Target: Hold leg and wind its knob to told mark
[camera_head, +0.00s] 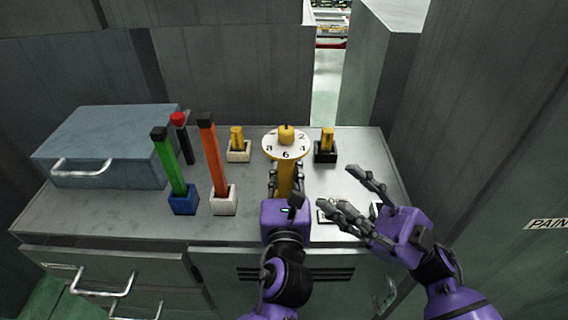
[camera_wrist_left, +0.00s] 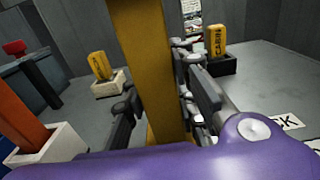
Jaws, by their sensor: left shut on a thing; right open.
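A yellow leg (camera_head: 290,187) stands upright on the grey bench top, topped by a white round dial (camera_head: 270,150) with black numbers and a yellow knob (camera_head: 286,130). The 6 on the dial faces me; the knob's pointing mark is too small to read. My left gripper (camera_head: 286,178) is shut around the leg below the dial. In the left wrist view the leg (camera_wrist_left: 145,60) rises between the dark fingers (camera_wrist_left: 160,105); the dial is out of that view. My right gripper (camera_head: 338,188) is open and empty, to the right of the leg and lower than the dial.
Green (camera_head: 168,165) and orange (camera_head: 215,160) bars stand in blocks at left, by a red-topped lever (camera_head: 181,140) and a blue-grey box (camera_head: 105,145). Short yellow pieces stand in a white block (camera_head: 239,155) and a black block (camera_head: 325,155) behind.

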